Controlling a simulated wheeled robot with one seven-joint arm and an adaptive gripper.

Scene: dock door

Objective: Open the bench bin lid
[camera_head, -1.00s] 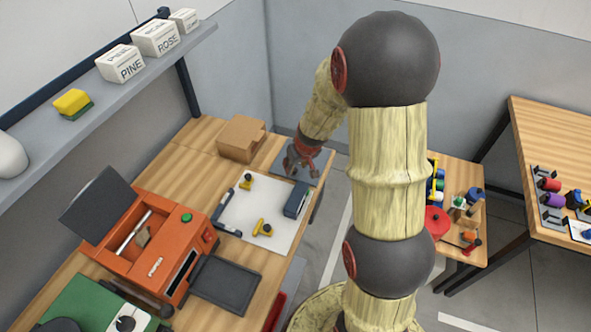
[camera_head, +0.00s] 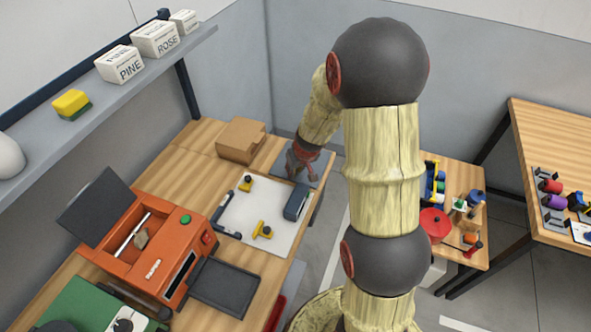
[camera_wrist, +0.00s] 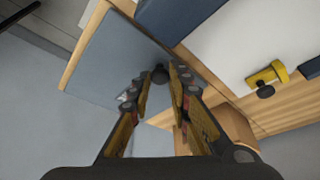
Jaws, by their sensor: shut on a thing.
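The bench bin lid is a flat blue-grey panel (camera_head: 318,170) at the far right corner of the wooden bench. It fills the upper left of the wrist view (camera_wrist: 105,60). A small dark round knob (camera_wrist: 159,75) stands on the lid. My gripper (camera_head: 299,168) is over the lid, and in the wrist view its two fingers (camera_wrist: 160,80) are shut on the knob from both sides. The lid looks about level with the bench top; I cannot tell whether it is raised. The fingers hide part of the lid, and the bin's inside is not visible.
A cardboard box (camera_head: 240,140) stands behind. An orange machine (camera_head: 150,250) is on the left. A small side table (camera_head: 462,250) stands right of my arm.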

